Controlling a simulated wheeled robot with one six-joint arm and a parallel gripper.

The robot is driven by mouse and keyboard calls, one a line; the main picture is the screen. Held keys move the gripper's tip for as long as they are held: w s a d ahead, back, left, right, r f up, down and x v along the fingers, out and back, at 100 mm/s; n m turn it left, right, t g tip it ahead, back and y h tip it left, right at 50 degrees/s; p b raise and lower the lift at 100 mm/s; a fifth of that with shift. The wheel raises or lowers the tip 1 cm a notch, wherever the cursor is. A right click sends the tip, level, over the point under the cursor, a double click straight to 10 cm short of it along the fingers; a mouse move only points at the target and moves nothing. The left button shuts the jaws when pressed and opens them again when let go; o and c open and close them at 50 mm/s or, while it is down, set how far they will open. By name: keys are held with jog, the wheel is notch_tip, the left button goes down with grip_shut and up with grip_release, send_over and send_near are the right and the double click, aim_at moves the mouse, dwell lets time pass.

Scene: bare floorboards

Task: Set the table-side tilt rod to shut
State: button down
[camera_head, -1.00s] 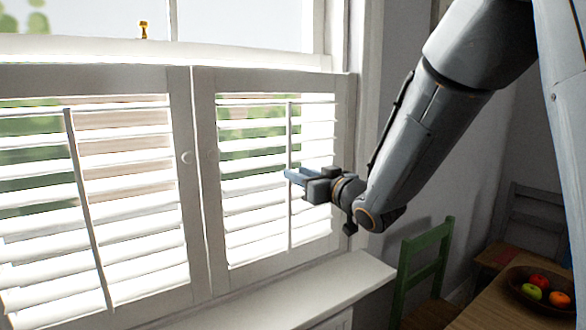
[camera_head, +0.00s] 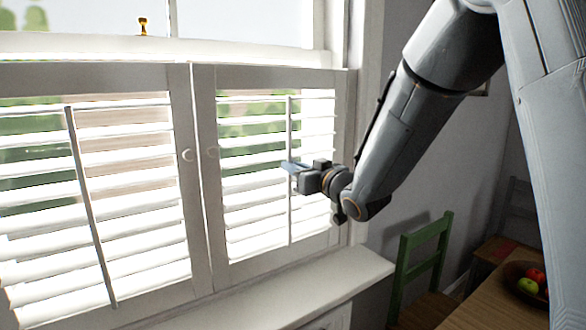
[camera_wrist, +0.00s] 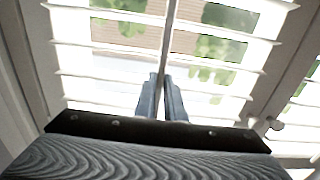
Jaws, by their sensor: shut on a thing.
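Two white shutter panels cover the lower window, each with a vertical tilt rod in front of its louvres. The table-side tilt rod (camera_head: 289,130) is on the right panel (camera_head: 342,110), nearer the table. My gripper (camera_head: 287,167) is at this rod, about midway up, its fingers shut on it. In the wrist view the rod (camera_wrist: 171,35) runs down between my two blue-grey fingers (camera_wrist: 161,95). The right panel's louvres (camera_head: 250,155) stand with gaps, and green and brick colours show through. The other tilt rod (camera_head: 90,205) hangs on the left panel (camera_head: 180,120), untouched.
A white sill (camera_head: 330,285) juts out below the panels. A green chair (camera_head: 427,255), a wooden table (camera_head: 500,295) and a fruit bowl (camera_head: 515,272) stand at the right. Small round knobs (camera_head: 188,155) sit on the inner panel frames. A small golden figure (camera_head: 143,27) stands above.

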aim_at(291, 151)
jog(key=shift+r+p, duration=0.65)
jog(key=shift+r, duration=1.35)
jog(key=c, duration=1.8)
grip_release()
jog(key=shift+c, duration=0.2)
jog(key=shift+f, duration=0.1)
jog(key=shift+s+d, duration=0.1)
jog(key=shift+d, duration=0.05)
jog(key=b+v, duration=0.2)
jog(key=v, duration=0.5)
jog(key=shift+s, duration=0.2)
jog(key=shift+d, duration=0.1)
